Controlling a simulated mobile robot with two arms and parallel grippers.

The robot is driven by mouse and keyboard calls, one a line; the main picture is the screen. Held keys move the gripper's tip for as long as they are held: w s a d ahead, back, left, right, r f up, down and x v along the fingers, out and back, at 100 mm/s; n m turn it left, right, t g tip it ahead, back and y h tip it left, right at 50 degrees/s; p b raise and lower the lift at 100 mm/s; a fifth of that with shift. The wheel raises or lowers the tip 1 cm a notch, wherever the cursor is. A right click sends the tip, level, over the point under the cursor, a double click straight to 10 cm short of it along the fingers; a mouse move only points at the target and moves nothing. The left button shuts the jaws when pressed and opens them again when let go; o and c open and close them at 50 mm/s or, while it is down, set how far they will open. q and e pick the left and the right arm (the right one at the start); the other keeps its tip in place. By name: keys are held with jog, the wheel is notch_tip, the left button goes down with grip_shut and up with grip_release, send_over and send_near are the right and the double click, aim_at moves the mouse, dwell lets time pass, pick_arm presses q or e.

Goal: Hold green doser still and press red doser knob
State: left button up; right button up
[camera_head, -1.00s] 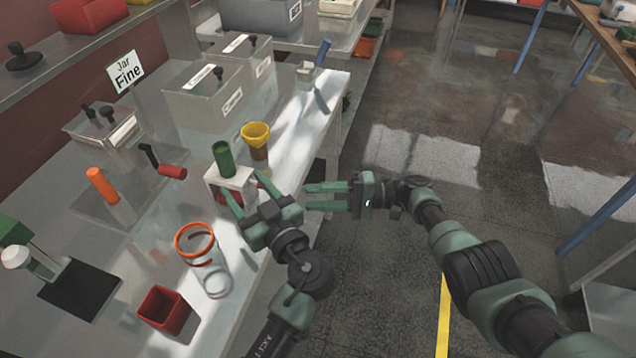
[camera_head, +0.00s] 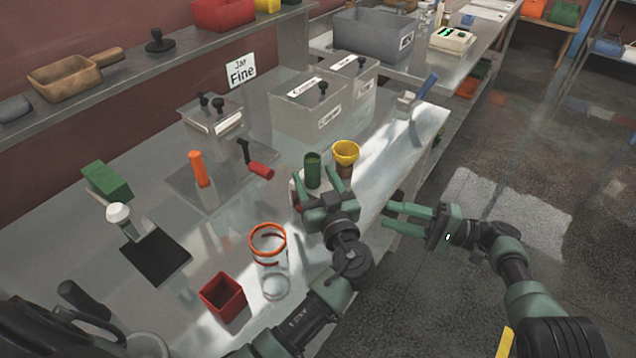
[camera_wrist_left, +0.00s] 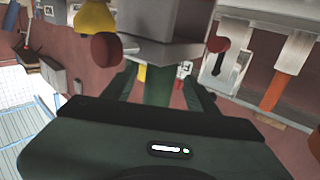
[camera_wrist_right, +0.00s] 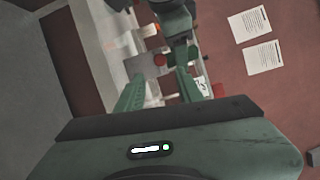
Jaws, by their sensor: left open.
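The green doser (camera_head: 313,170) is an upright green cylinder on a pale block near the table's front edge. The left wrist view shows the green cylinder (camera_wrist_left: 157,90) upside down, below the grey block, with a red knob (camera_wrist_left: 105,47) on one side and another on the other. My left gripper (camera_head: 322,182) is open, its fingers either side of the doser with gaps visible in the wrist view. My right gripper (camera_head: 386,216) is open and empty, off the table edge to the right.
A yellow-topped cup (camera_head: 346,152) stands just behind and right of the doser. An orange-rimmed clear jar (camera_head: 267,243) and a red square cup (camera_head: 222,297) stand at front left. Grey bins (camera_head: 310,112) stand behind. Floor at right is clear.

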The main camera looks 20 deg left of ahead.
pick_arm(q)
grip_shut()
pick_arm(e)
grip_shut()
dwell(1.5)
